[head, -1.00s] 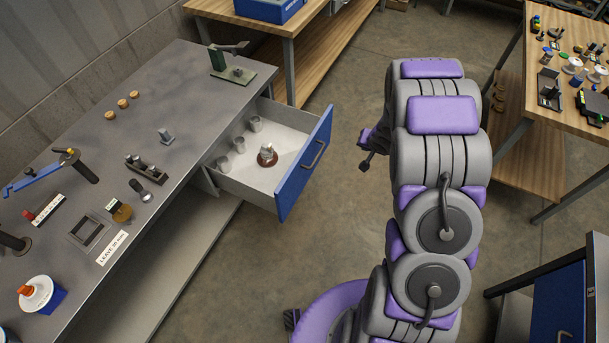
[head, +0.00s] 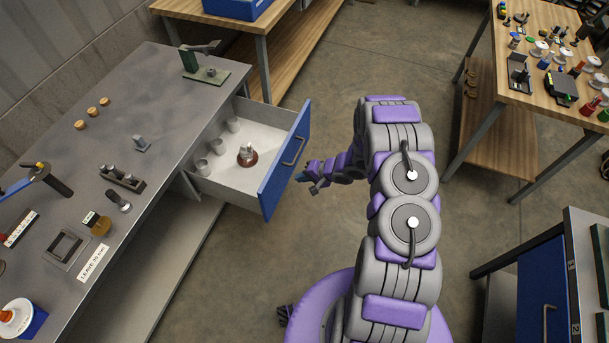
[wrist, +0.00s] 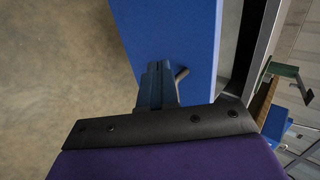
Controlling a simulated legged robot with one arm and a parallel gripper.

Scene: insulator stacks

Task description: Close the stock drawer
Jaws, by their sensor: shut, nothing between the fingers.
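The stock drawer (head: 222,180) stands pulled out from the grey workbench in the head view. Its blue front (head: 286,160) faces right and carries a grey bar handle (head: 294,150). Inside are several small grey cups and a dark red-based piece (head: 247,154). My gripper (head: 310,176) is shut and empty, just right of the drawer front near the handle. In the wrist view my shut gripper (wrist: 158,70) points at the blue front (wrist: 175,30), with part of the handle (wrist: 181,73) beside the fingertips. I cannot tell whether they touch.
The grey workbench (head: 150,75) holds a green-based press, several tan knobs, a framed square and a label. Wooden tables stand at the back (head: 285,15) and at the right (head: 540,95). Another blue-fronted cabinet (head: 543,295) is at lower right. Floor between is clear.

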